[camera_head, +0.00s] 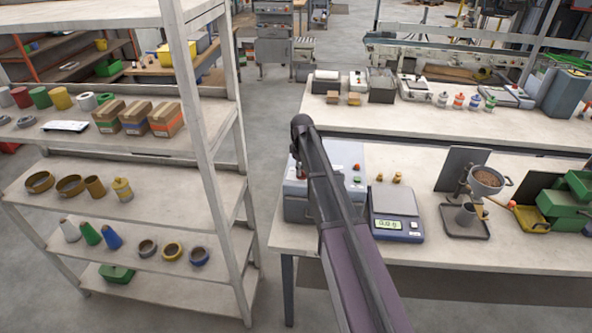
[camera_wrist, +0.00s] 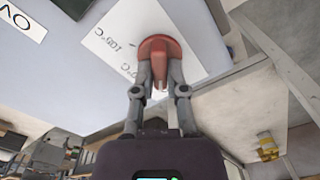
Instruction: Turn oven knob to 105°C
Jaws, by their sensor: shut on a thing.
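In the wrist view a red oven knob (camera_wrist: 158,46) with a round base sits on a white dial plate (camera_wrist: 192,25) on the pale grey oven (camera_wrist: 75,55). My gripper (camera_wrist: 160,75) is shut on the knob's raised grip, one finger on each side. Temperature lettering (camera_wrist: 115,45) shows upside down beside the knob; its exact figures are hard to read. The knob's pointing direction is unclear.
A scale (camera_head: 396,213) stands on the bench (camera_head: 430,252) right of the oven, with small brass pieces (camera_head: 388,178) behind it. A pot (camera_head: 487,182) and green bins (camera_head: 570,200) are farther right. A shelf rack (camera_head: 185,55) stands left, across a floor gap.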

